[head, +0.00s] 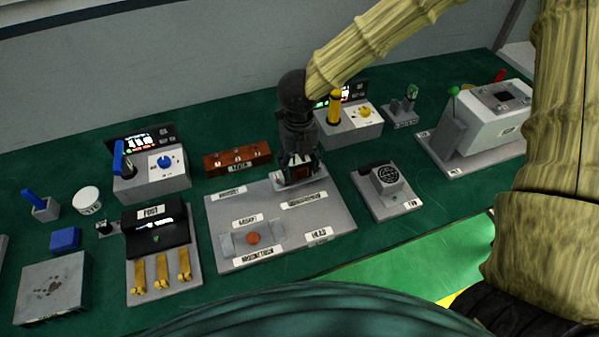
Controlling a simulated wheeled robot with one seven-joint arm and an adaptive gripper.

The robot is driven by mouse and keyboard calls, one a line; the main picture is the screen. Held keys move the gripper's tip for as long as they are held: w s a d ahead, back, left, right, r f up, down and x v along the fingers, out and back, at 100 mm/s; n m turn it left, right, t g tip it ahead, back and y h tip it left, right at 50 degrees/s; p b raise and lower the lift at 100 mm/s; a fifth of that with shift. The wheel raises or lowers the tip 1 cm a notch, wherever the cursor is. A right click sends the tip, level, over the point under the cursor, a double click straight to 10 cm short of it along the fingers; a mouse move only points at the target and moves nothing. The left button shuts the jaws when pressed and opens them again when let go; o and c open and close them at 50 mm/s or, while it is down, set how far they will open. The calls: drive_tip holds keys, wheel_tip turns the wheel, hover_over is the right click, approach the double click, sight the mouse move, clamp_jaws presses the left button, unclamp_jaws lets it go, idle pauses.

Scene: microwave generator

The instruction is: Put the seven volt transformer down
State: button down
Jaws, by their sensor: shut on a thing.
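My gripper (300,172) points down over the back right part of a grey labelled plate (340,218). It is shut on a small dark and reddish block, which I take to be the transformer (315,173). The fingers hide much of the block, and no voltage marking on it can be read. I cannot tell whether the block touches the plate or hangs just above it. The plate carries several white labels, and a round orange-brown piece (253,239) sits at its front left.
A brown block with several terminals (237,159) stands behind the plate. A fan unit (388,183) is to the right, a grey box with a yellow knob (352,127) behind. Green table (400,243) is bare at front right.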

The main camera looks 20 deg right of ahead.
sight(299, 174)
drive_tip(key=shift+f+p, duration=0.35)
drive_tip(key=shift+f, duration=1.7)
drive_tip(key=shift+f, duration=0.1)
drive_tip(key=c, duration=0.5)
unclamp_jaws()
wheel_tip(299, 174, up, 12)
drive_tip(key=shift+r+b, duration=0.1)
drive_tip(key=shift+b, duration=0.65)
